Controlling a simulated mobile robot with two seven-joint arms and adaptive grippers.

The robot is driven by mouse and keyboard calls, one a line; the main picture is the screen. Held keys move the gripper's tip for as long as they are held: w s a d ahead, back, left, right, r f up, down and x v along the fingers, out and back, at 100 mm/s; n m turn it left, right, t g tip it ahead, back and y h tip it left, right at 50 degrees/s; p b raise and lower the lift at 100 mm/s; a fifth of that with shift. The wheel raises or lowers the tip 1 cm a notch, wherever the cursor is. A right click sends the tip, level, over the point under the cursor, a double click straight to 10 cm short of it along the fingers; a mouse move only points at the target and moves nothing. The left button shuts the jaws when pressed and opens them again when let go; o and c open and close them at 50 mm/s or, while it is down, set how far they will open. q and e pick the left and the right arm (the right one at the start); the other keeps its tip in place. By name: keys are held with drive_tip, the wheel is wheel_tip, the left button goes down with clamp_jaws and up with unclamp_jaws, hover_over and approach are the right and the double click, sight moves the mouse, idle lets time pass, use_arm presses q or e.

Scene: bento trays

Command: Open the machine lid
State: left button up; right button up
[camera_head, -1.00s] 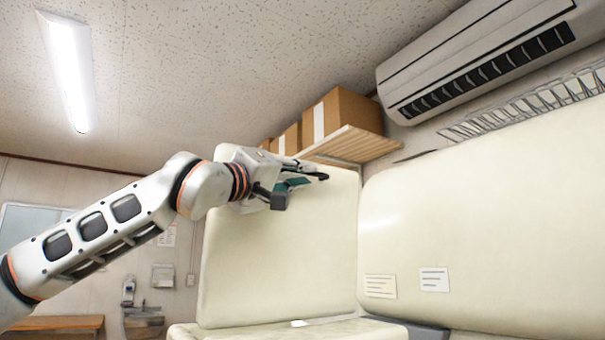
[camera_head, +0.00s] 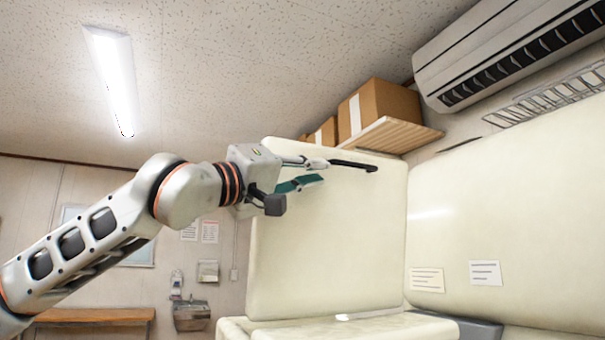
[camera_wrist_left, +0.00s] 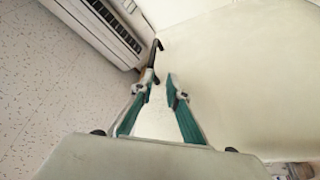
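The machine lid (camera_head: 325,240) is a large cream panel standing upright in the middle of the head view. It also fills the right of the left wrist view (camera_wrist_left: 240,70). My left gripper (camera_head: 318,172) is at the lid's upper left part, its teal fingers pointing right. My right gripper is out of view.
Cardboard boxes (camera_head: 380,108) sit on a wooden shelf (camera_head: 395,136) just above and behind the lid. An air conditioner (camera_head: 510,50) is at the upper right. A cream panel with two labels (camera_head: 510,220) stands at the right.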

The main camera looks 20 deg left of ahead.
use_arm(q)
drive_tip(key=shift+v, duration=1.45)
drive_tip(key=shift+d, duration=0.1)
